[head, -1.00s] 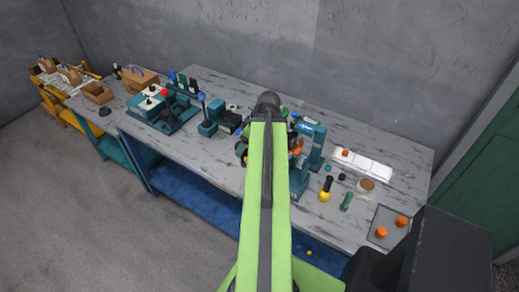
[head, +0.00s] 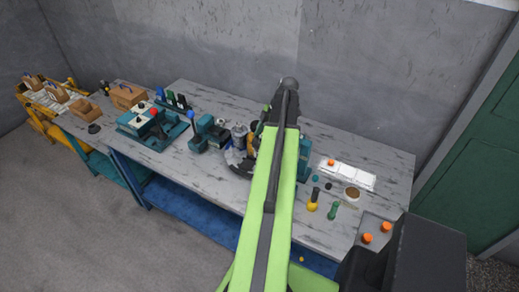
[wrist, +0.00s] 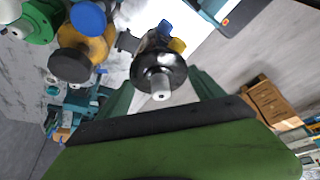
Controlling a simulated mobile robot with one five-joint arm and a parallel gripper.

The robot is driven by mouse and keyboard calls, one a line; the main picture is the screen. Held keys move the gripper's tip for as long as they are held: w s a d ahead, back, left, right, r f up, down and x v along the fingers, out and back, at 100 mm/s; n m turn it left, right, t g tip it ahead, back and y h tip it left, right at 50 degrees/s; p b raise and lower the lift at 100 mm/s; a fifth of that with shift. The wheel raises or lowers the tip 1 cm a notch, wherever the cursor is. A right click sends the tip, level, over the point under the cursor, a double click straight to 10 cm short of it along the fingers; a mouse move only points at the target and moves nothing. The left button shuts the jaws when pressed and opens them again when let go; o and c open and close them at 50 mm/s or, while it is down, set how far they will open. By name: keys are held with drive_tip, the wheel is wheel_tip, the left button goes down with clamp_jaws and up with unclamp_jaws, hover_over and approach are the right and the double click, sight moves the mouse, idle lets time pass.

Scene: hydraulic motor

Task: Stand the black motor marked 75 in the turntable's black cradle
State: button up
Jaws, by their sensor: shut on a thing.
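The black motor (wrist: 160,66), with a bright metal shaft, is between the green fingers of my gripper (wrist: 161,88) in the wrist view. The gripper is shut on it; its 75 mark is not legible. In the head view my arm hides the gripper and this motor. The turntable (head: 236,163) shows partly left of my arm. A silver motor (head: 239,136) and a yellow one stand on it. The wrist view shows the yellow motor (wrist: 78,48) and a green one (wrist: 40,22) left of the held motor. I cannot make out the black cradle.
A teal machine (head: 305,160) stands close right of my arm. A teal lever unit (head: 200,135) stands left of the turntable. A white tray (head: 347,176), a yellow-black tool (head: 313,200) and a grey tray (head: 366,240) with orange parts lie to the right.

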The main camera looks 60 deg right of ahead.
drive_tip(key=w+d+f+b, duration=0.2)
drive_tip(key=w+f+b, duration=0.2)
drive_tip(key=w, duration=0.5)
drive_tip(key=shift+d+f+b, duration=0.15)
drive_tip(key=shift+f+b, duration=0.2)
drive_tip(key=shift+f, duration=0.45)
drive_tip(key=shift+f+b, duration=2.45)
drive_tip(key=shift+f, duration=0.2)
drive_tip(key=o, duration=2.1)
drive_tip(key=shift+r, duration=0.15)
